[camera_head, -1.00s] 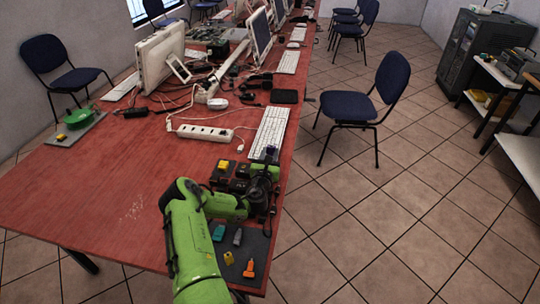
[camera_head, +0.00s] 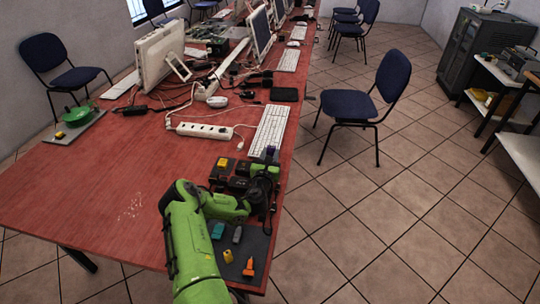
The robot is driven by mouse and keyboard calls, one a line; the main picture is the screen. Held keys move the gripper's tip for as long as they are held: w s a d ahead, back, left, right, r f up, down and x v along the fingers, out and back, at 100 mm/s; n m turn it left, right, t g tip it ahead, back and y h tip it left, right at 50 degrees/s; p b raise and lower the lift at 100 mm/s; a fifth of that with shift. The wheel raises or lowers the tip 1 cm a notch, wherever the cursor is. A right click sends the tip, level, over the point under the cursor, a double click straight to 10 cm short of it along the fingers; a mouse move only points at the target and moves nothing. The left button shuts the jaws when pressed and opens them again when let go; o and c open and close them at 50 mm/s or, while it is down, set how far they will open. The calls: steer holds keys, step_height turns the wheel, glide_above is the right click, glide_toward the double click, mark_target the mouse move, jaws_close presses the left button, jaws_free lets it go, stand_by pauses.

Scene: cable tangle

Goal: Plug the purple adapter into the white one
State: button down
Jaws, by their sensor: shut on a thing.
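The purple adapter (camera_head: 270,152) is a small dark purple piece at the far end of my gripper (camera_head: 268,162), just right of the white keyboard's near end. My gripper is shut on it; the fingers are small and dark here, so the exact grip is unclear. A small white plug end (camera_head: 240,146) lies on the red table to the left, at the end of a white cable; it may be the white adapter, but it is too small to be sure. The purple adapter and this white end are apart.
A white power strip (camera_head: 203,130) and a white keyboard (camera_head: 269,129) lie beyond my gripper. A yellow block (camera_head: 222,163), a teal piece (camera_head: 218,231), a grey piece (camera_head: 237,234) and an orange piece (camera_head: 248,267) sit near my arm. The table's left front is clear.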

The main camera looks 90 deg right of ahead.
steer(key=shift+f+b, duration=0.3)
steer(key=shift+f, duration=0.15)
steer(key=c, duration=0.7)
jaws_free()
steer(key=shift+r, duration=0.1)
